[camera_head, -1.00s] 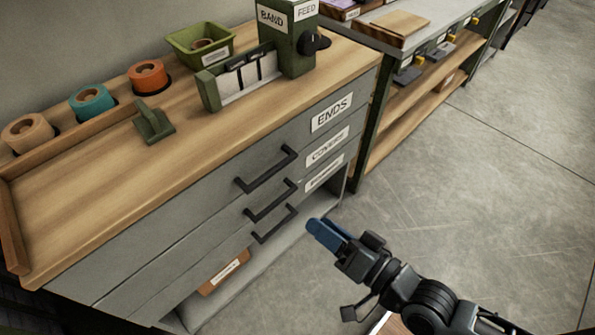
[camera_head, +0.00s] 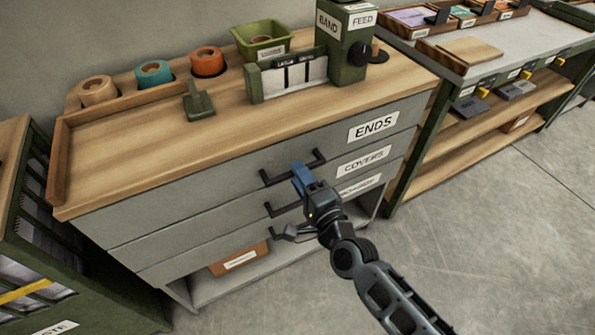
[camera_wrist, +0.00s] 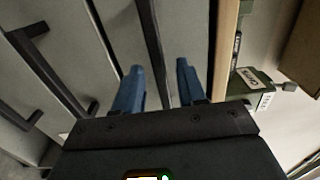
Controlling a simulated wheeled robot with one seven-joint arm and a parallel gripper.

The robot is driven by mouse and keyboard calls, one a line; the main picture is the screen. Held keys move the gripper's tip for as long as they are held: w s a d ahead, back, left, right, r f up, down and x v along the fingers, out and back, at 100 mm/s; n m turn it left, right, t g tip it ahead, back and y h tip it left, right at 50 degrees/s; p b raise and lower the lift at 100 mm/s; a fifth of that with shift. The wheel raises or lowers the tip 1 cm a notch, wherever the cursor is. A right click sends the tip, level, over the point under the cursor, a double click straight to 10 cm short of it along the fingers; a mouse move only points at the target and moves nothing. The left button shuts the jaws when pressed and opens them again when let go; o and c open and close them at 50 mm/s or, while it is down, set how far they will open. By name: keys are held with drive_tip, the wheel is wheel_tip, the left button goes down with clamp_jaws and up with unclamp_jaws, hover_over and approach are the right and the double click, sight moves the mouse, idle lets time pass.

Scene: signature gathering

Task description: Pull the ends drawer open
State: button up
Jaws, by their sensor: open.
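The ends drawer (camera_head: 225,185) is the grey top drawer, with an "ENDS" label (camera_head: 373,127) at its right. Its front looks flush with the cabinet. Its dark bar handle (camera_head: 275,177) is partly hidden by my gripper in the head view. My gripper (camera_head: 298,172) has blue fingers and is at the middle of this handle. In the wrist view my gripper (camera_wrist: 160,75) is open, and the ends handle (camera_wrist: 151,45) runs between the two fingers. I cannot tell whether either finger touches it.
Below are the covers drawer (camera_head: 200,215) and a third drawer, with their own bar handles close under my gripper. Tape rolls, a green bin (camera_head: 262,40) and the band feeder (camera_head: 345,45) stand on the wooden top. The floor (camera_head: 480,230) at right is clear.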

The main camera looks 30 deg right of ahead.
drive_tip(key=shift+w, duration=1.1)
clamp_jaws()
